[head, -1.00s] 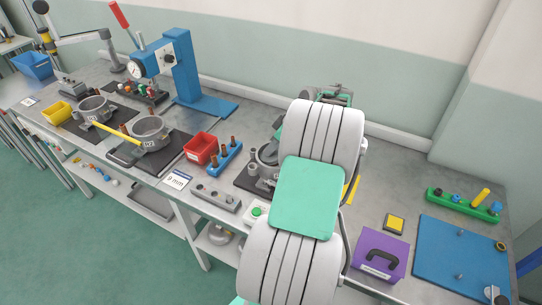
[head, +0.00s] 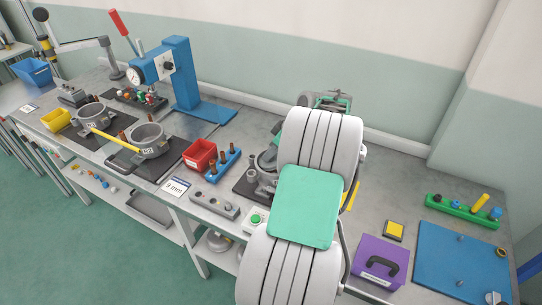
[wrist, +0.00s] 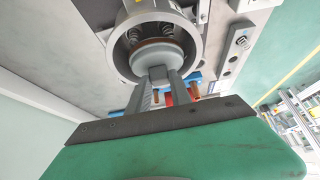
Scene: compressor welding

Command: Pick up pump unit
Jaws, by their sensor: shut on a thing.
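The pump unit (wrist: 156,52) shows in the wrist view as a grey rounded body with a brown ring and dark round parts behind it. It sits within the opening of a grey cylindrical shell (wrist: 193,38). My gripper (wrist: 158,76) is shut on a small grey block at the near end of the pump unit. I cannot tell from this angle whether the unit touches the shell.
Left of my arm are a red bin (head: 200,154), a blue rack (head: 222,165) with brown pegs and a grey block (head: 214,204). Two more shells stand farther left, near a blue press (head: 181,75). Right are a purple case (head: 372,270) and a blue board (head: 450,262).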

